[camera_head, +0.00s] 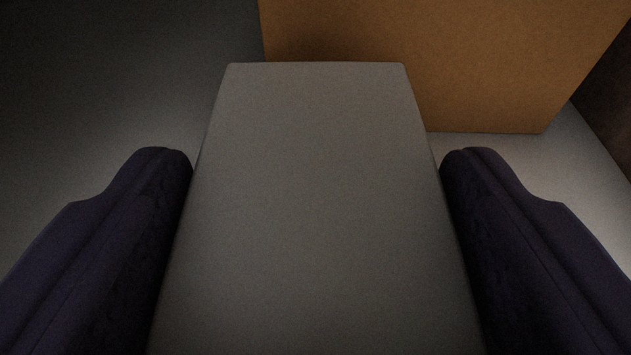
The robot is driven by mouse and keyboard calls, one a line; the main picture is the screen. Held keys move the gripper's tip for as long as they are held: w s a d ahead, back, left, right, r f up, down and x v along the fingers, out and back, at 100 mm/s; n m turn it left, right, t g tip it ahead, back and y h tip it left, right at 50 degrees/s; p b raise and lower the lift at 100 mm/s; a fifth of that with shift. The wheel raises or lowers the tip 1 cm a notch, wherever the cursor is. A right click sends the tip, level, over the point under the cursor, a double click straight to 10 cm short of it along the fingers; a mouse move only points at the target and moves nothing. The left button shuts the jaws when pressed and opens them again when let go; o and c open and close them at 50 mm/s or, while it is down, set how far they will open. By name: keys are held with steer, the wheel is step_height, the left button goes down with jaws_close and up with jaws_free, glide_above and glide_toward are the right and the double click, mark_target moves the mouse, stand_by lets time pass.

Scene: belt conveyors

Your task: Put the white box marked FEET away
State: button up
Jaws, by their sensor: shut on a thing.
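A plain whitish box (316,210) fills the middle of the view, running from the bottom edge up to its far end. My gripper (316,165) is shut on it, with one dark finger against its left side and the other against its right side. No FEET marking shows on the face that I see. The near end of the box lies outside the picture, and its underside is hidden.
An orange-brown box or block (450,70) stands just beyond the far end of the held box, to the upper right. A grey surface (90,110) is bare on the left. A dark brown thing (610,100) is at the right edge.

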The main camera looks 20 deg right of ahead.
steer(key=shift+s, duration=0.15)
steer(key=o, duration=1.2)
steer(key=shift+w+f, duration=0.15)
steer(key=shift+w, duration=0.05)
steer(key=shift+o, duration=0.3)
steer(key=shift+s, duration=0.1)
steer(key=b+v, duration=0.1)
steer(key=v, duration=1.1)
steer(key=shift+b, duration=0.3)
